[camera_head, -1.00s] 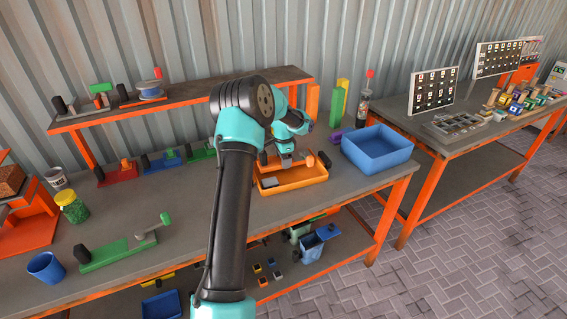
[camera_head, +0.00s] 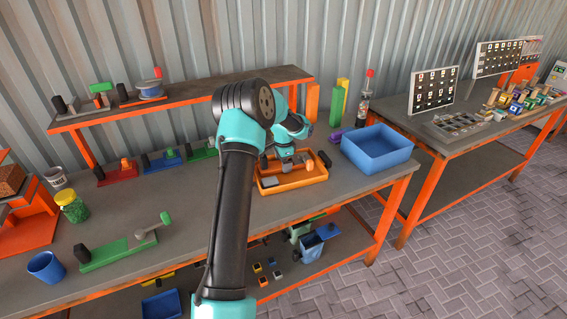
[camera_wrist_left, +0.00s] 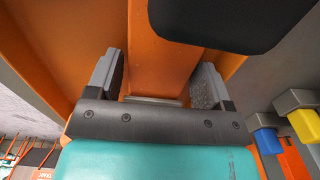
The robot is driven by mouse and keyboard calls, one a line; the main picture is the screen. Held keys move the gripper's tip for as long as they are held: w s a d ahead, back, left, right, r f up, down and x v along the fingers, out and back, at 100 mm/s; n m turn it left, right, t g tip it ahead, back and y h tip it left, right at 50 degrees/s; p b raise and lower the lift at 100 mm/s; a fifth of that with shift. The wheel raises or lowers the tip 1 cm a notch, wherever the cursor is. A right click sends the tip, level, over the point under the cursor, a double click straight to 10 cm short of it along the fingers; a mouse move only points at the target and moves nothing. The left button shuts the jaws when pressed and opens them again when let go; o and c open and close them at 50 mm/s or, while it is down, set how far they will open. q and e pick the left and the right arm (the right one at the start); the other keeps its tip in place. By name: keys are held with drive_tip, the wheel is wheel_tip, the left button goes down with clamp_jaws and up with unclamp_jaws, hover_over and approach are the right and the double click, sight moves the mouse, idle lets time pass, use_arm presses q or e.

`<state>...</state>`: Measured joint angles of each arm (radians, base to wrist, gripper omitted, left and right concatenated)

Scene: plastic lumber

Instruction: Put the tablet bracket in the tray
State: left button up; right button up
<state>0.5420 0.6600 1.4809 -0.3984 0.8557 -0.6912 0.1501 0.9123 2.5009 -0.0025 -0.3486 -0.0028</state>
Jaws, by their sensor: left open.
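An orange tray (camera_head: 292,182) sits on the near bench top, left of a blue bin. My left gripper (camera_head: 287,163) points down at the tray, partly hidden by my own arm. In the left wrist view its two grey fingers (camera_wrist_left: 160,85) are spread wide. An orange piece (camera_wrist_left: 160,60) lies between them, with gaps at its sides; I cannot tell whether it is the tablet bracket or part of the tray. A black rounded part (camera_wrist_left: 215,20) crosses the top of that view. A small dark piece (camera_head: 325,158) shows at the tray's right end. My right gripper is not in view.
The blue bin (camera_head: 377,150) stands right of the tray. Green (camera_head: 337,106) and yellow blocks and a red-capped bottle (camera_head: 364,105) stand behind. A green-based assembly (camera_head: 125,245), a blue cup (camera_head: 46,268) and a jar (camera_head: 72,206) are at left. The bench's front middle is clear.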

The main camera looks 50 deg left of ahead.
use_arm(q)
wheel_tip(320, 180, up, 12)
idle(0.6)
drive_tip(key=shift+r, duration=0.1)
idle(0.4)
